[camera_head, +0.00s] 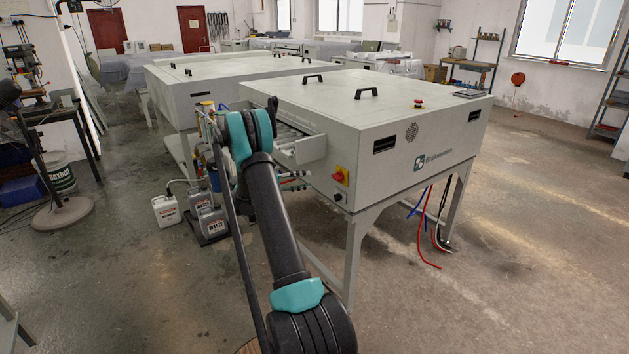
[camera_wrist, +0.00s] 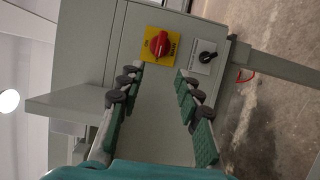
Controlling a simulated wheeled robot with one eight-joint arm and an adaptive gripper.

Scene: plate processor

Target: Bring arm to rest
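My gripper (camera_wrist: 160,73) shows in the wrist view with its two green-padded fingers apart and nothing between them. Its fingertips point toward the grey side panel of the plate processor (camera_wrist: 150,110), close to a red rotary switch on a yellow plate (camera_wrist: 158,44). A black knob switch (camera_wrist: 207,57) sits right of the red one. I cannot tell any contact with the panel. In the head view my arm (camera_head: 275,215) reaches forward, bent at a teal joint, left of the processor (camera_head: 380,100). The gripper itself is hidden there.
The red switch also shows in the head view (camera_head: 340,175), below a protruding tray (camera_head: 305,150). Waste canisters (camera_head: 212,220) stand on the floor left of my arm. Red and blue hoses (camera_head: 428,240) hang under the processor. The floor at right is mostly clear.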

